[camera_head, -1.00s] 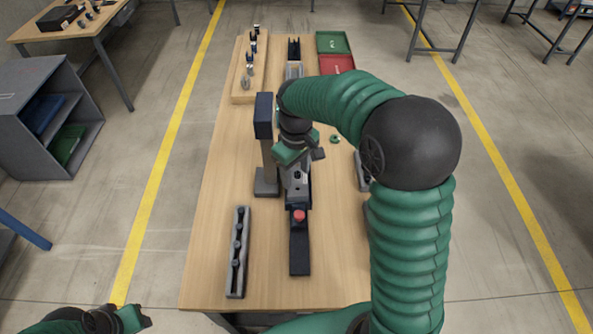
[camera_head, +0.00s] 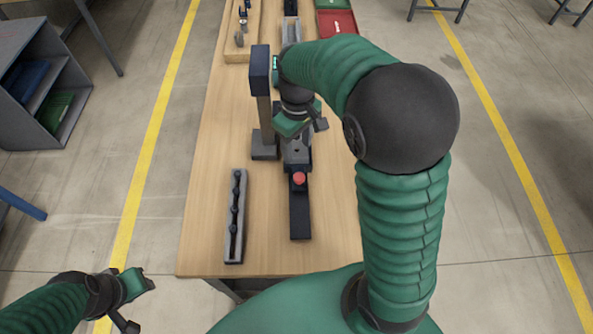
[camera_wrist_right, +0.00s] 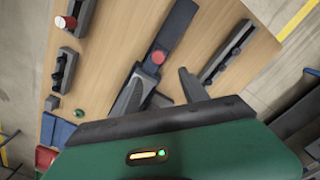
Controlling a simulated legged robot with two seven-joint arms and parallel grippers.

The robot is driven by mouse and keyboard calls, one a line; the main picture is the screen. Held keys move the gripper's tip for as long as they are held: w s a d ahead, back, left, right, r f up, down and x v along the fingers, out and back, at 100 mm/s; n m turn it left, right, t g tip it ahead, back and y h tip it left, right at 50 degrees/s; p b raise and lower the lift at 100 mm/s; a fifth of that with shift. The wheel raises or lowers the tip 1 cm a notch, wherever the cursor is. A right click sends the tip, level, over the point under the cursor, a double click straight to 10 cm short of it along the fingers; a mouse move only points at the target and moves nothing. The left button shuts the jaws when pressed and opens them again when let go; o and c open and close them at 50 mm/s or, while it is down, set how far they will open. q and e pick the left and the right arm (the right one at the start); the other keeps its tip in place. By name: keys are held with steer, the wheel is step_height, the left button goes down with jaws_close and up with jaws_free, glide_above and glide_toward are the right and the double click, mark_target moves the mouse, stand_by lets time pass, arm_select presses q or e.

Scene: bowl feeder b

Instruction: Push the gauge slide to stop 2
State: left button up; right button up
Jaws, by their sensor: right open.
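The gauge stands mid-table. It has a dark upright post (camera_head: 261,85) on a grey foot and a long dark rail (camera_head: 300,215) with a red knob (camera_head: 299,179). A grey block (camera_head: 297,152) lies in line with the rail, just beyond the knob. My right gripper (camera_head: 300,127) is over this block, beside the post; its fingertips are largely hidden. The wrist view shows the red knob (camera_wrist_right: 158,57) and rail (camera_wrist_right: 173,33) ahead of my green gripper body. Stop marks are too small to read. My left gripper (camera_head: 146,281) is off the table's front left, away from the gauge.
A grey tray with dark knobs (camera_head: 228,250) lies left of the rail. A wooden rack (camera_head: 234,53) and a red bin (camera_head: 337,24) are at the back. My right arm covers the table's right side. A grey shelf (camera_head: 20,120) stands left on the floor.

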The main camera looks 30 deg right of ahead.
mark_target(299, 176)
steer(key=f, duration=1.2)
steer(key=shift+s+d+f+p, duration=0.1)
steer(key=shift+d+f+p, duration=0.1)
steer(key=shift+d+p, duration=0.15)
steer(key=shift+a+f, duration=0.1)
steer(key=shift+f, duration=0.4)
steer(key=shift+s+a, duration=0.1)
steer(key=shift+c, duration=0.4)
jaws_close()
